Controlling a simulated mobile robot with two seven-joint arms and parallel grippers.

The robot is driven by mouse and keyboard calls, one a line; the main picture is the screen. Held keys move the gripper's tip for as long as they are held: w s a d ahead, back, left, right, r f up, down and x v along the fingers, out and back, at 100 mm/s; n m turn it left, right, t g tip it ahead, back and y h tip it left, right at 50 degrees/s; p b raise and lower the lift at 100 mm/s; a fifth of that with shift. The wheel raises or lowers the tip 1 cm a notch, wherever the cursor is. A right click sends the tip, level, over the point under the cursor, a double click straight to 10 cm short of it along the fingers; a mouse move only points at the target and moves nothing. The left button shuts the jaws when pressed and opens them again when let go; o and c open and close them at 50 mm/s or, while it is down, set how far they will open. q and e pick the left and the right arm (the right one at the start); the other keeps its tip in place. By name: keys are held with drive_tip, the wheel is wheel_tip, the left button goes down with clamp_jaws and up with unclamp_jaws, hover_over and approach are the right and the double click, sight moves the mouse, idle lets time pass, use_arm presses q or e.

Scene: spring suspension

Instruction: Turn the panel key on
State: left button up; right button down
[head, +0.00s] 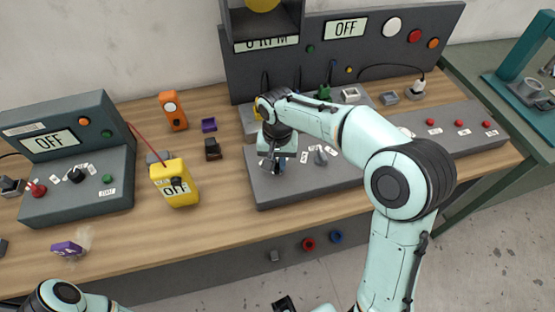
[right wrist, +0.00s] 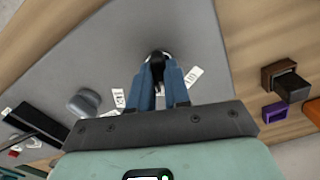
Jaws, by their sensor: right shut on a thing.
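The panel key (right wrist: 158,57) is a small dark piece on the sloped grey panel (head: 350,172) at the middle of the bench. My right gripper (head: 274,166) is over the left part of this panel. In the right wrist view its blue fingers (right wrist: 160,68) are closed together on the key. Most of the key is hidden by the fingers, and I cannot tell its angle. Small white labels (right wrist: 118,98) lie around it; their text is too small to read surely. My left gripper is not in view.
A grey knob (head: 321,156) stands just right of the gripper. A yellow box (head: 174,183) marked OFF, an orange device (head: 173,111) and a dark grey console (head: 77,165) stand to the left. Red buttons (head: 460,123) are on the panel's right part. The bench front is mostly clear.

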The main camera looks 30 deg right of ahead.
sight(277, 164)
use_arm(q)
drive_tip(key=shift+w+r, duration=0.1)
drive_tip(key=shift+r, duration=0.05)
use_arm(e)
drive_tip(key=shift+m, duration=1.1)
drive_tip(key=c, duration=1.1)
unclamp_jaws()
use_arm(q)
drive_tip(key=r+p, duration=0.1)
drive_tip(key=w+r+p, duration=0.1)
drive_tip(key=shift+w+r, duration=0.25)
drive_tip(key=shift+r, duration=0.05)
use_arm(e)
wheel_tip(277, 164, up, 14)
drive_tip(key=shift+f, duration=0.25)
